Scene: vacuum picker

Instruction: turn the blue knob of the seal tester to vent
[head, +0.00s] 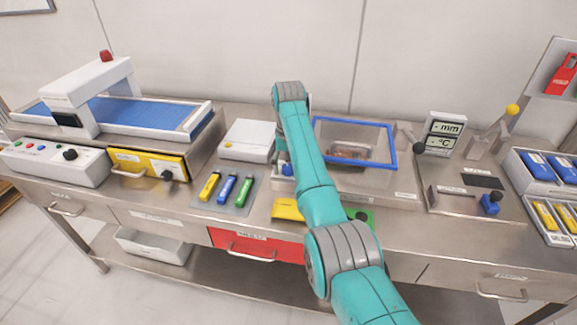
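A clear-windowed chamber with a blue frame (393,150), which looks like the seal tester, stands on the bench behind my arm. A small blue part (287,168), perhaps the blue knob, shows at its left, close beside my arm. Its setting and any vent mark are too small to read. My teal arm reaches across the bench and covers the chamber's left part. My gripper is hidden behind the arm, so I cannot see its fingers or whether it touches the blue part.
A conveyor machine (150,112) and control box (55,163) stand left. Yellow, blue and green sticks lie on a grey mat (240,207). A display (443,135), a yellow-balled lever (513,110) and a blue clamp-like part (490,203) are right. Yellow (288,209) and green plates lie in front.

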